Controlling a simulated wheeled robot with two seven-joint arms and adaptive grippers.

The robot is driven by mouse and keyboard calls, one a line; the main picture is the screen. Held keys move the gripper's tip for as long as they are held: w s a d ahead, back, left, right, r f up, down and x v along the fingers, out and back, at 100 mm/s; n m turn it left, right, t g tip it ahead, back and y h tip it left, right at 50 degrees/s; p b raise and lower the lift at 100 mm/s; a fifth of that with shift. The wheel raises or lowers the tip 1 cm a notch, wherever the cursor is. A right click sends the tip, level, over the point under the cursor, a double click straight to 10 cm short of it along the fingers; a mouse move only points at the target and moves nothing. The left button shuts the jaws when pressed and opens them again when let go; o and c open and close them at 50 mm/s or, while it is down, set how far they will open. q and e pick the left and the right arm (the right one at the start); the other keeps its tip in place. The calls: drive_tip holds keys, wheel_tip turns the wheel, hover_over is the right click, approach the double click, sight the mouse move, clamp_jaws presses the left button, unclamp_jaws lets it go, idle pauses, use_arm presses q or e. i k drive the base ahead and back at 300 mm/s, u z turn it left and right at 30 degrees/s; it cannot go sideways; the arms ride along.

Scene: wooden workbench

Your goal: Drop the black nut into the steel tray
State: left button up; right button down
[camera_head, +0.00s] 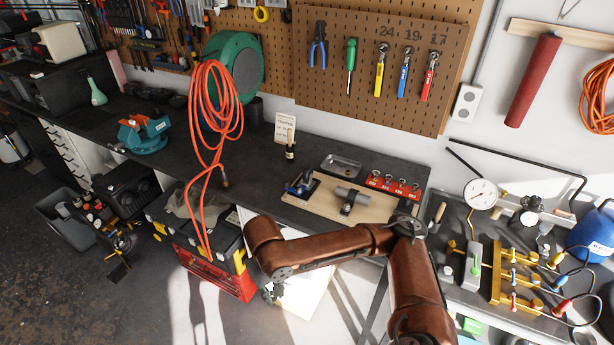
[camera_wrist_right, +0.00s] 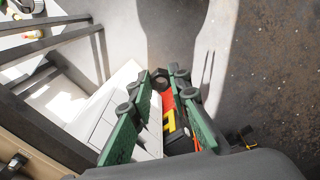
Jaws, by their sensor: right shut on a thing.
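The steel tray (camera_head: 341,166) is a small shallow metal dish on the dark workbench, and it looks empty. My right gripper (camera_head: 272,291) hangs low in front of the bench, well below and left of the tray. In the right wrist view its green fingers (camera_wrist_right: 160,82) are shut on a small dark thing, which looks like the black nut (camera_wrist_right: 160,78). In the head view the nut cannot be made out at the gripper. My left gripper is not in view.
A red rack (camera_head: 394,187) with several small metal pieces stands right of the tray. A wooden board (camera_head: 322,203) with tools lies in front of it. A dark bottle (camera_head: 290,151) stands to its left. A red toolbox (camera_head: 215,270) is beside my gripper, below the bench edge.

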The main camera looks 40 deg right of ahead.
sight(344, 170)
drive_tip(key=z, duration=0.15)
drive_tip(key=i, duration=1.15)
drive_tip(key=z, duration=1)
drive_tip(key=i, duration=1.1)
drive_tip(key=z, duration=0.55)
